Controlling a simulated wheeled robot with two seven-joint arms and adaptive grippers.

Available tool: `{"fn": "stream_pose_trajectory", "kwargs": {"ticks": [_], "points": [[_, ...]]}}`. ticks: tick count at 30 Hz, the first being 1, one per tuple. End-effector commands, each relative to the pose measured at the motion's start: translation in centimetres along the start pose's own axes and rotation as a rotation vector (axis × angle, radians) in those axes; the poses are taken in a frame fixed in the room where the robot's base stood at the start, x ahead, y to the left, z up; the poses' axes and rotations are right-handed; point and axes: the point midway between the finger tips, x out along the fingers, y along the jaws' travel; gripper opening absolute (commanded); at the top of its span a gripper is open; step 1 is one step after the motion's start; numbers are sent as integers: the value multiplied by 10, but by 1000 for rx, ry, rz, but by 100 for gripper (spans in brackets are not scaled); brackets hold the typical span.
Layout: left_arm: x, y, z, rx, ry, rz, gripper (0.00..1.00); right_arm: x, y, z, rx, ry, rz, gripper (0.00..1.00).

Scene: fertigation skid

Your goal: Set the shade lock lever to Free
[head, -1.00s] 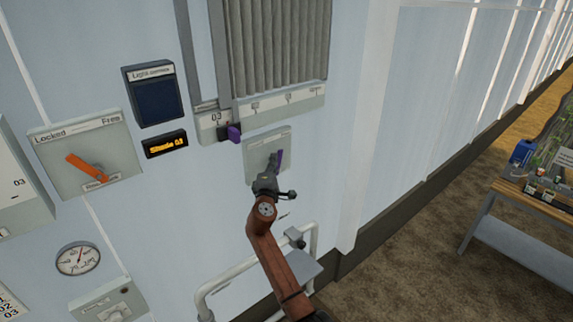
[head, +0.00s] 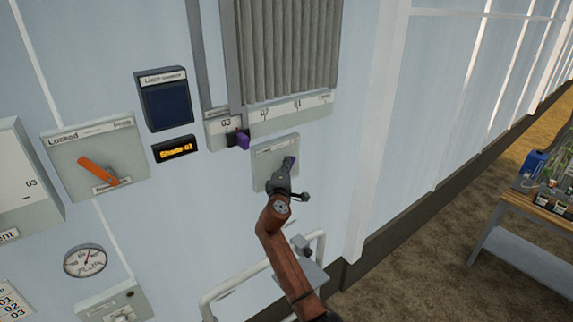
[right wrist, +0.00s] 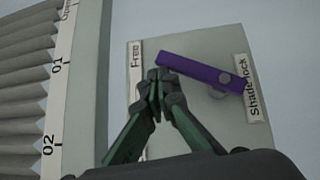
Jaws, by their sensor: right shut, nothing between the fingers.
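The shade lock plate (head: 262,160) is a pale panel on the wall, below the grey pleated shade. Its purple lever (right wrist: 190,69) shows in the right wrist view, running from a round pivot on the right toward the "Free" label (right wrist: 135,75) on the left. A "Shade lock" label (right wrist: 252,88) stands beside the pivot. My right gripper (right wrist: 156,82) is shut and empty, its fingertips just below the lever's free end; I cannot tell whether they touch. In the head view the right gripper (head: 287,174) partly covers the plate and lever. My left gripper is not in view.
The pleated shade (head: 287,50) hangs above a numbered scale with a purple handle (head: 243,140). An orange lever (head: 97,170) sits on another plate marked "Locked" at left. A white rail (head: 245,283) is below. A table (head: 535,205) stands far right.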

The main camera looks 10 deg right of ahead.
Motion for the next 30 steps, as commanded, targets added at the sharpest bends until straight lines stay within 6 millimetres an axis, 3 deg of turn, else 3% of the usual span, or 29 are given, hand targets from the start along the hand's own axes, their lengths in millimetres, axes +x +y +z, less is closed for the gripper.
{"fn": "stream_pose_trajectory", "kwargs": {"ticks": [8, 14, 17, 30], "points": [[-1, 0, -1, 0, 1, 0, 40, -1, 1, -1, 0, 0, 1, 0], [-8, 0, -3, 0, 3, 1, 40, -11, 17, -13, 0, -1, 1, 0], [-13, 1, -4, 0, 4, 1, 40, -22, 29, -22, 1, -3, 2, 0], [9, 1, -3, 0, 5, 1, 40, -95, 57, -16, 2, 0, 2, 0]]}}
